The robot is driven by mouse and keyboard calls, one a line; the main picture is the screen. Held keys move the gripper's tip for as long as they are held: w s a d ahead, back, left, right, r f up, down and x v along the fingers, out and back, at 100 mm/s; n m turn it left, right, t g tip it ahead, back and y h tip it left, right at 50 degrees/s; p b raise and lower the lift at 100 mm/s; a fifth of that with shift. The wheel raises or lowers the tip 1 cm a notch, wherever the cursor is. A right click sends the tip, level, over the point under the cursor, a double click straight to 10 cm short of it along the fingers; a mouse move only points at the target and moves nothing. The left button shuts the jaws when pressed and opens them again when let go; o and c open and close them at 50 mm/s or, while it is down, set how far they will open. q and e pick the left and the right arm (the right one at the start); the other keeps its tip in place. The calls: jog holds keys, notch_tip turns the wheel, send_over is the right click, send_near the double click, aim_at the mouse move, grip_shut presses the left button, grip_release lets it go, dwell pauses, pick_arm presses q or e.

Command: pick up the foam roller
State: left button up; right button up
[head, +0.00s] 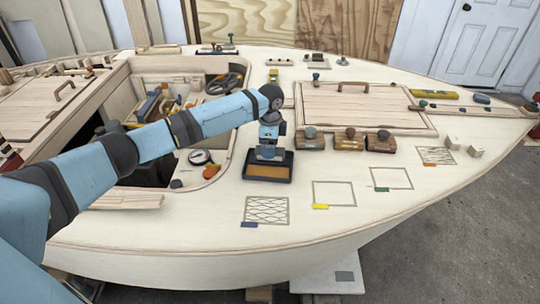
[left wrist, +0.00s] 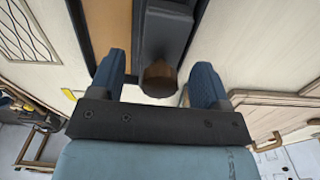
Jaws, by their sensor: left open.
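My left gripper (head: 269,152) reaches down over a dark-rimmed tray (head: 266,179) with a tan-orange inside, near the middle of the deck. In the left wrist view the jaws (left wrist: 158,80) are open, with a finger on each side of a brown, rounded end piece (left wrist: 158,76). This piece may be part of the foam roller, but I cannot tell for sure. No contact between fingers and piece is visible. The tray's tan inside (left wrist: 106,25) also shows in the left wrist view. In the head view the gripper hides what lies at the tray's back. My right gripper is not in view.
Several wooden blocks with knobs (head: 349,141) stand right of the tray, before a raised hatch (head: 365,104). An open cockpit with tools lies left. Outlined squares with blue (head: 249,224), yellow (head: 320,206) and green (head: 382,189) tags mark the front deck, otherwise largely clear.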

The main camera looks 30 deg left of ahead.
pick_arm(q)
jog(key=shift+f, duration=0.5)
jog(key=c, duration=1.1)
notch_tip(320, 180, up, 20)
jog(key=p, duration=0.1)
jog(key=shift+p, duration=0.4)
jog(key=shift+r, duration=0.1)
jog(key=o, duration=0.4)
jog(key=shift+c, duration=1.1)
